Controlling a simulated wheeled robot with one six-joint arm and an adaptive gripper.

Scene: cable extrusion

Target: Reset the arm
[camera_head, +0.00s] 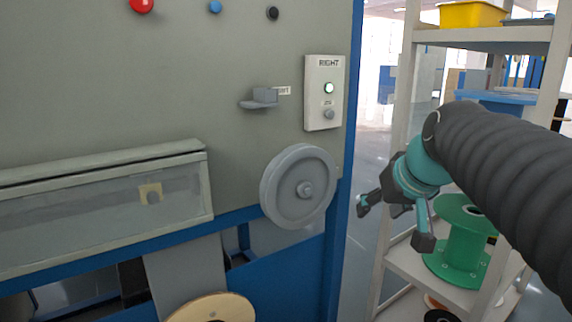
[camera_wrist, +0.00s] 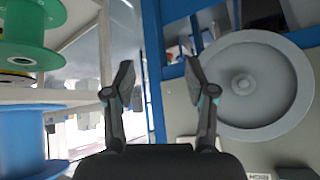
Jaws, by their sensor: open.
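My gripper (camera_head: 393,222) is at the end of my arm, which reaches in from the right in the head view. It is open and empty, in the air to the right of the machine's blue edge post. In the wrist view, its two fingers (camera_wrist: 158,82) stand apart with nothing between them. The grey machine panel (camera_head: 240,100) carries a grey round wheel (camera_head: 285,170), which also shows right of the fingers in the wrist view (camera_wrist: 275,112). A control box (camera_head: 317,110) marked RIGHT has a lit green button and a grey knob.
A white shelf rack (camera_head: 400,110) stands at the right, partly hidden by my arm. It holds a green spool (camera_head: 455,262) and a yellow bin (camera_head: 470,14). A blue spool (camera_wrist: 25,140) shows in the wrist view. A clear-fronted cover (camera_head: 110,212) is at the lower left.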

